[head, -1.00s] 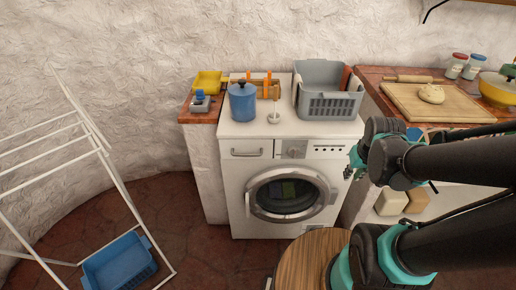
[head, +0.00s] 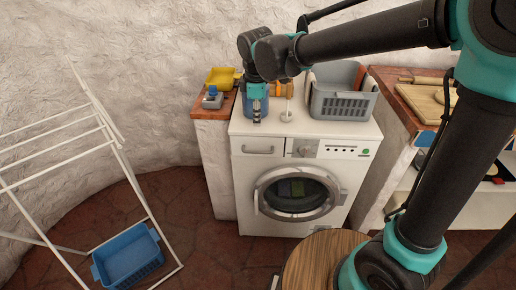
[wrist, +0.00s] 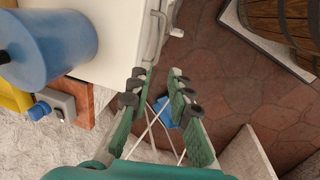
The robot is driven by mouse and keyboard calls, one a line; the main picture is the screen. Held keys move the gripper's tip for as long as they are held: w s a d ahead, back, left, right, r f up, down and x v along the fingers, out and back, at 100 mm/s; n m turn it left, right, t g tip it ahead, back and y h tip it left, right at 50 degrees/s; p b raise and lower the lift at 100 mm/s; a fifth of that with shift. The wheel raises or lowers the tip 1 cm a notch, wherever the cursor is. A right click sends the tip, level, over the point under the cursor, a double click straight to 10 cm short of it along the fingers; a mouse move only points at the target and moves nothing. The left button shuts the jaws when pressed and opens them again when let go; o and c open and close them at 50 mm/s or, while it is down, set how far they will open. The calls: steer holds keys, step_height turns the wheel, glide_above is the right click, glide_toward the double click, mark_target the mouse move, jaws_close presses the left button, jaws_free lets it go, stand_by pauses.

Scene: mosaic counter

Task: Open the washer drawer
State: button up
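The white washer (head: 292,186) stands against the wall with its round door shut. Its drawer (head: 257,145) is at the upper left of the front, flush with the panel, and has a grey bar handle. My gripper (head: 257,115) points down over the washer's top in the head view, above the drawer. In the wrist view my gripper (wrist: 158,76) is open and empty, its green fingers apart. The drawer handle (wrist: 154,36) shows just beyond the fingertips, apart from them as far as I can tell.
A blue pot (wrist: 50,40) stands close to the gripper on the washer top, partly hidden in the head view. A grey basket (head: 343,104) stands on the right of the top. A white drying rack (head: 118,160) and blue basket (head: 128,258) are at left. A wooden barrel (head: 315,262) stands in front.

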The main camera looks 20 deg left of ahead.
glide_toward(258, 148)
steer(key=f, duration=0.2)
steer(key=s+f, duration=0.1)
steer(key=f, duration=0.3)
steer(key=shift+s+d+f, duration=0.1)
steer(key=shift+s+d, duration=0.2)
steer(key=shift+s, duration=0.1)
steer(key=shift+c, duration=0.3)
jaws_close()
